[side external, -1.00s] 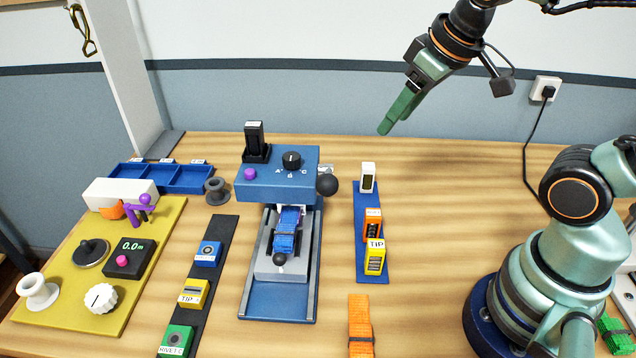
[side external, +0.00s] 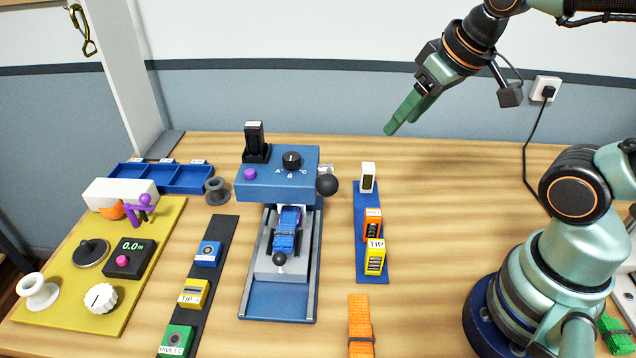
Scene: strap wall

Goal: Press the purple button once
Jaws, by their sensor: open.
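The purple button (side external: 250,174) is a small round knob on the left front of the blue machine's top (side external: 277,185). A black dial (side external: 291,160) marked with letters sits to its right, and a black switch block (side external: 255,142) stands behind it. My gripper (side external: 400,122) has green fingers pointing down and left. It hangs in the air to the right of the machine, well apart from the purple button. The jaws are open and hold nothing.
A black ball-ended lever (side external: 327,186) sticks out at the machine's right side. A blue strip (side external: 371,255) with small blocks lies right of the machine. An olive board (side external: 105,285) with a pink button (side external: 122,261) lies at left. The table right of the blue strip is mostly clear.

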